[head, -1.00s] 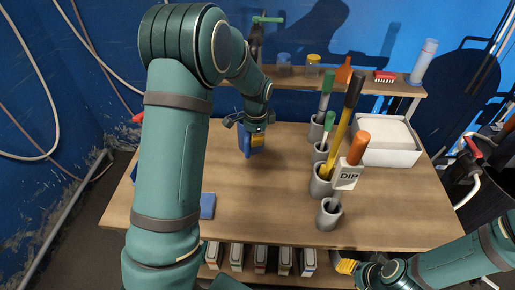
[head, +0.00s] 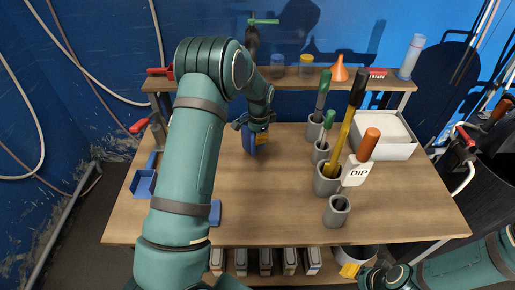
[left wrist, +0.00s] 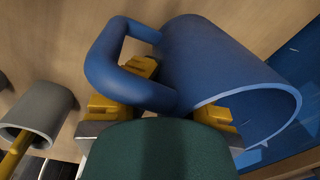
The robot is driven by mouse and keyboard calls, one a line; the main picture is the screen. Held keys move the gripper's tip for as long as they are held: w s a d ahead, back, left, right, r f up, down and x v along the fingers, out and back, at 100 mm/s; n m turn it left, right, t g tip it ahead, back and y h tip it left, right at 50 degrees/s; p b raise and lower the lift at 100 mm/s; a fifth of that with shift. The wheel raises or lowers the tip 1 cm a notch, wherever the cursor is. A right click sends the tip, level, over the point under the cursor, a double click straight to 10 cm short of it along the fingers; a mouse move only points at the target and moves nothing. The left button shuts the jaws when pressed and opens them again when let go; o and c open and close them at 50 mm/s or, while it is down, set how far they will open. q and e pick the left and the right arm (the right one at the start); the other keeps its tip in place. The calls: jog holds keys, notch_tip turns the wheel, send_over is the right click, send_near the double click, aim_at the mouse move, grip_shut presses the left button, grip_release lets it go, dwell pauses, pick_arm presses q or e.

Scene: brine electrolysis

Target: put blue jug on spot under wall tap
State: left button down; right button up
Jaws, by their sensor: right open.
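The blue jug (head: 248,141) is at the back middle of the wooden table. My left gripper (head: 260,134) is at it, partly hiding it. In the left wrist view the jug body (left wrist: 215,70) is large, lying slantwise in the picture, its rim toward the lower right and its handle toward me. The yellow fingers (left wrist: 172,112) are around the handle; whether they press on it is unclear. The wall tap (head: 253,38), with a green handle, is above the back shelf. No marked spot is discernible beneath it. My right gripper (head: 352,269) is open and empty at the table's front right.
Several grey holders (head: 338,211) with tools stand right of the jug. A white box (head: 384,150) is at the back right. The shelf (head: 220,85) runs along the back with bottles and a funnel. Blue items (head: 144,183) lie at the left. The middle table is clear.

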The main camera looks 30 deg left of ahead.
aim_at(258, 150)
pick_arm(q)
jog(key=shift+f, duration=2.4)
jog(key=shift+r, duration=0.1)
jog(key=c, duration=1.6)
grip_release()
jog(key=o, duration=0.5)
jog(key=shift+c, duration=0.2)
